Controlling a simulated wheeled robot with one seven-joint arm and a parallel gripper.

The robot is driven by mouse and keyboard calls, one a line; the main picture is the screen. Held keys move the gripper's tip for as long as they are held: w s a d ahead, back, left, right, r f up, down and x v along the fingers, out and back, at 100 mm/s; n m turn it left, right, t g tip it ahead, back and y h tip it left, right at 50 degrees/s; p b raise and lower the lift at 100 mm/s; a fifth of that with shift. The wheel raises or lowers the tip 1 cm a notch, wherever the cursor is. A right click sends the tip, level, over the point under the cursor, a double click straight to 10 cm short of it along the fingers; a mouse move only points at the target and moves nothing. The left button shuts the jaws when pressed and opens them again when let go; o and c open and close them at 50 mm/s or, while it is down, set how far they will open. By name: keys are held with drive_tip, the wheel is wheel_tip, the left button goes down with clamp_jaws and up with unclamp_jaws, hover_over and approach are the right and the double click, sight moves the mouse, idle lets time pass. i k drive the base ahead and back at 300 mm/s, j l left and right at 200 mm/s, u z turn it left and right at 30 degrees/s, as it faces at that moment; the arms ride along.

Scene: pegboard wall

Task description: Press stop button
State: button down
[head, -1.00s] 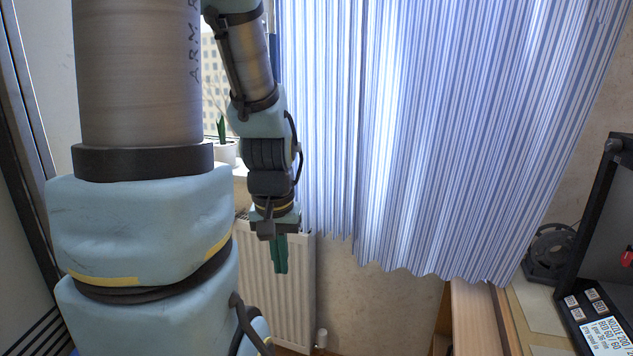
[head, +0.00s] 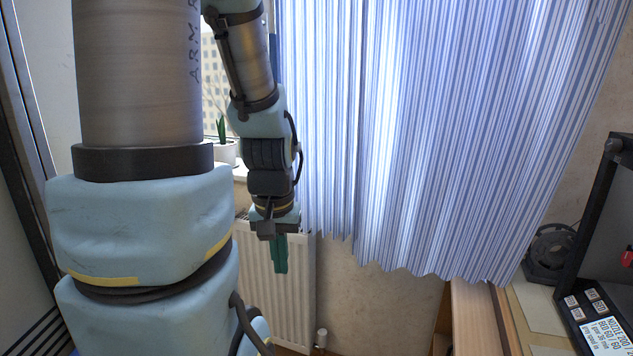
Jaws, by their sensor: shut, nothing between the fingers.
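A dark machine (head: 597,205) stands at the right edge of the head view, partly cut off. Its sloping front panel has a lit display (head: 606,337) with text and several small pale labelled buttons (head: 590,295) above it. The button labels are too small to read, so I cannot tell which one is stop. My gripper (head: 280,268) hangs down left of the middle, in front of the radiator. Its green fingers are shut and empty. It is well to the left of the machine and touches nothing that I can see.
A striped blue curtain (head: 430,130) hangs between my gripper and the machine in the picture. A wooden desk (head: 472,318) carries a dark spool (head: 549,252) beside the machine. A potted plant (head: 224,150) sits on the windowsill.

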sight(578, 314)
drive_tip(key=z, duration=1.75)
